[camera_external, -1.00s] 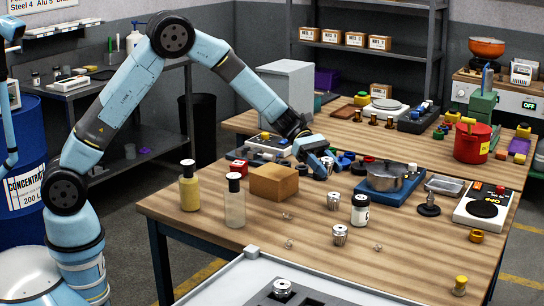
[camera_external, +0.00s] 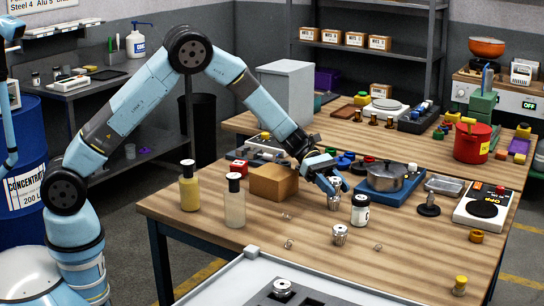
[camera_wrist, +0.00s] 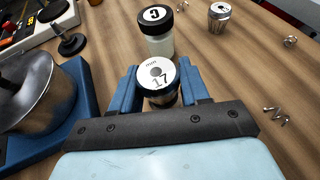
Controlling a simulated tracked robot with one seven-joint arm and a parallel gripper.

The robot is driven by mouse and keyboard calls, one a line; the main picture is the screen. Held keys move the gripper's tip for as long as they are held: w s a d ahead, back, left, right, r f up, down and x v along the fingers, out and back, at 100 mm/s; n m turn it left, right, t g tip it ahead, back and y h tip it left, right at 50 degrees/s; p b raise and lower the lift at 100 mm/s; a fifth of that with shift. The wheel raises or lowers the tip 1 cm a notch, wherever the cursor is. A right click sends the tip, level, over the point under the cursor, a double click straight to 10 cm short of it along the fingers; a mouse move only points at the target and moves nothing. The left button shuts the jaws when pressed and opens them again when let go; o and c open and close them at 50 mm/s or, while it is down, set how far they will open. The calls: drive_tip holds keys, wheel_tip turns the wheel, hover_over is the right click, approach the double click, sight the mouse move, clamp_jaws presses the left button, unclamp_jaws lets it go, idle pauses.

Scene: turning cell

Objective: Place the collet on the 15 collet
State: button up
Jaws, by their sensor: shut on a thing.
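My gripper (camera_external: 332,187) is shut on a metal collet, whose pale top disc marked 17 mm (camera_wrist: 158,80) shows between the blue fingers in the wrist view. The held collet is at or just above the wooden table; the gap cannot be judged. Another metal collet (camera_external: 340,235) stands upright on the table, nearer the front edge; it also shows in the wrist view (camera_wrist: 219,17). Its marking is too small to read, so I cannot tell whether it is the 15. A further collet (camera_external: 282,288) sits in the tray at the front.
A white jar with a black lid (camera_external: 360,209) stands close beside my gripper, also in the wrist view (camera_wrist: 157,31). A pot (camera_external: 386,177) on a blue base and a cardboard box (camera_external: 273,184) flank it. Small wire springs (camera_wrist: 276,114) lie on the table.

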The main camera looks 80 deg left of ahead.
drive_tip(key=o, duration=1.2)
drive_tip(key=shift+f, duration=0.1)
drive_tip(key=shift+c, duration=0.2)
drive_tip(key=v, duration=1.2)
drive_tip(key=s+d+r+m+g+y, duration=0.1)
drive_tip(key=s+d+r+m+y, duration=0.15)
drive_tip(key=s+r+m, duration=0.4)
drive_tip(key=s+d+r+m+g+y, duration=0.1)
drive_tip(key=s+d+r, duration=0.25)
drive_tip(key=s, duration=0.55)
drive_tip(key=s+d+r+m+g+y, duration=0.1)
drive_tip(key=s+d+r+m+y, duration=0.1)
drive_tip(key=s+r+m, duration=0.35)
drive_tip(key=s+a+r+m+t+y, duration=0.1)
drive_tip(key=s+m+y, duration=0.2)
drive_tip(key=s, duration=1)
drive_tip(key=s+a+r+m+t+y, duration=0.1)
drive_tip(key=s+m+y, duration=0.3)
drive_tip(key=s, duration=0.9)
drive_tip(key=a+m+t, duration=0.1)
drive_tip(key=m, duration=0.1)
drive_tip(key=shift+s+r+m, duration=0.2)
drive_tip(key=shift+r+m, duration=0.05)
drive_tip(key=shift+m, duration=0.15)
